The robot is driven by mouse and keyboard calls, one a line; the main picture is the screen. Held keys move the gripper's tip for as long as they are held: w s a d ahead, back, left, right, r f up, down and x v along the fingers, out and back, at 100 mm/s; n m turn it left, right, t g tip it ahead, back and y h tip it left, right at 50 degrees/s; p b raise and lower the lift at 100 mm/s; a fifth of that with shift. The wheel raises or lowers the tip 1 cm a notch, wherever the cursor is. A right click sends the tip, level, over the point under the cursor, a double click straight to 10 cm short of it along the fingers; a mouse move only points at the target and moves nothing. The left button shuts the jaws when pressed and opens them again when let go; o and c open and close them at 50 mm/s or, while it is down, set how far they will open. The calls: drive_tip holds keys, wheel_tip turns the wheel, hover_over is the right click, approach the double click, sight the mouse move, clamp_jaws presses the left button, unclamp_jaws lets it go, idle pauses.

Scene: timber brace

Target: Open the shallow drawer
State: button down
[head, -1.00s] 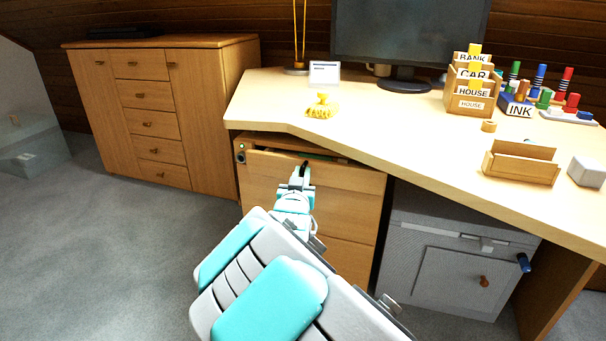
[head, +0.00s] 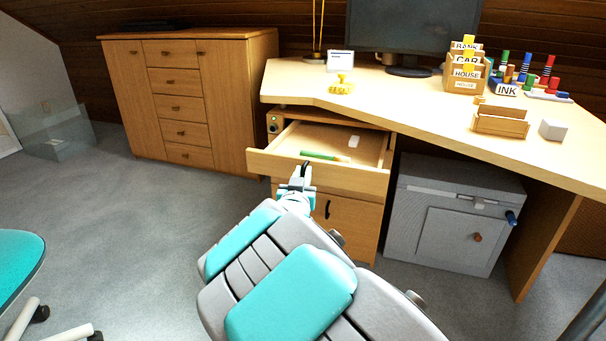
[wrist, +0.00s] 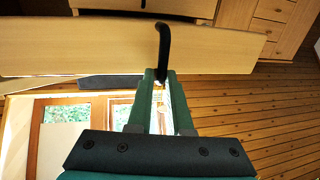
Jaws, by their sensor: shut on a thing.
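The shallow drawer (head: 268,162) is the top drawer of the wooden pedestal under the desk, and it is pulled well out. Inside it lie a green pen-like item (head: 322,156) and a small white block (head: 354,141). My gripper (head: 303,176) is at the drawer's front, shut on its dark handle. In the wrist view the black curved handle (wrist: 163,45) stands between my fingertips (wrist: 160,75), against the pale drawer front (wrist: 100,48). The lower door (head: 345,222) of the pedestal is shut, with a dark handle of its own.
The desk (head: 400,113) carries a monitor, letter boxes (head: 465,82), an ink box and a yellow item. A grey cabinet (head: 445,215) stands under it at right. A wooden sideboard (head: 190,100) is at back left, a teal chair (head: 18,262) at left. Carpet between is clear.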

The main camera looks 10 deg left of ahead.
drive_tip(key=shift+s+a, duration=0.3)
drive_tip(key=c, duration=1)
unclamp_jaws()
drive_tip(key=shift+a, duration=0.1)
drive_tip(key=shift+o, duration=0.5)
drive_tip(key=s+d, duration=0.1)
drive_tip(key=s, duration=0.6)
drive_tip(key=shift+s, duration=0.35)
drive_tip(key=shift+d, duration=0.1)
